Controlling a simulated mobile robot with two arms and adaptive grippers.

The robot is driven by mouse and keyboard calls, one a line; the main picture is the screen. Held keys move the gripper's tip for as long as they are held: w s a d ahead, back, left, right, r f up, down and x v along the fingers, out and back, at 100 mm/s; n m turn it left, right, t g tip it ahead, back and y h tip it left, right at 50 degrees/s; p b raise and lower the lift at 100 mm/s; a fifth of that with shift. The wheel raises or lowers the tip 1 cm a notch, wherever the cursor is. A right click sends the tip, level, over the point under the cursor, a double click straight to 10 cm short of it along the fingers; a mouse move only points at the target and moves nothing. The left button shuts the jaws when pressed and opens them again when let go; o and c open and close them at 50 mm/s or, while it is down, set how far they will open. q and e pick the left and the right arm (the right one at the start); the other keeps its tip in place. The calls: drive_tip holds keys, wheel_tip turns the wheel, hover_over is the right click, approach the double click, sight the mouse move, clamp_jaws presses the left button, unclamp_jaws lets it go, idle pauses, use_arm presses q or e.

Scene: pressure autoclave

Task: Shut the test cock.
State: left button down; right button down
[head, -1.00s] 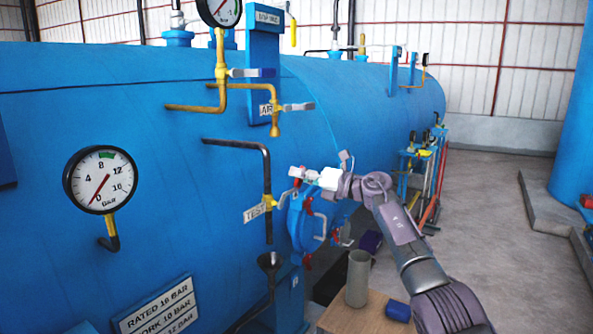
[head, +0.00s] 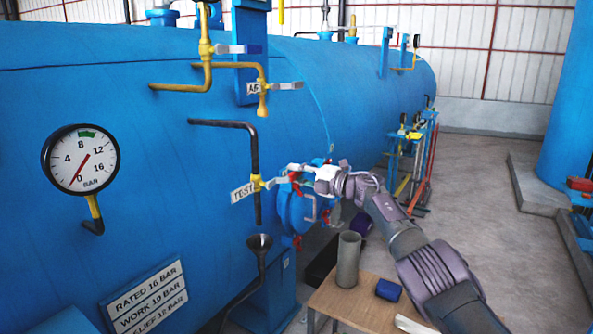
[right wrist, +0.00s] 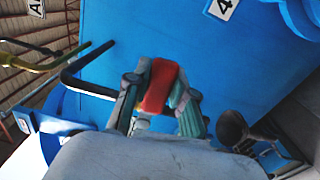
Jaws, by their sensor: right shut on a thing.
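The test cock (head: 257,184) is a small yellow valve on the black bent pipe, beside a white TEST label (head: 243,192). Its lever (head: 273,181) sticks out to the right, towards the blue round door. My right gripper (head: 297,172) is at the lever's outer end. In the right wrist view a red grip (right wrist: 160,87) sits between the finger pads of the gripper (right wrist: 162,95), which is shut on it. The valve body is hidden there. My left gripper is not in view.
Below the cock is a dark funnel (head: 260,243) on a pipe. The door (head: 293,206) with red clamps is close behind my right gripper. A small wooden table (head: 350,306) holds a grey cylinder (head: 348,260) and a blue block (head: 389,290). A pressure gauge (head: 80,160) is at left.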

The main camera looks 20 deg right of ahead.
drive_tip(key=shift+f+m, duration=0.4)
drive_tip(key=shift+f, duration=0.1)
drive_tip(key=c, duration=1)
unclamp_jaws()
drive_tip(key=shift+o, duration=0.2)
drive_tip(key=v, duration=1.2)
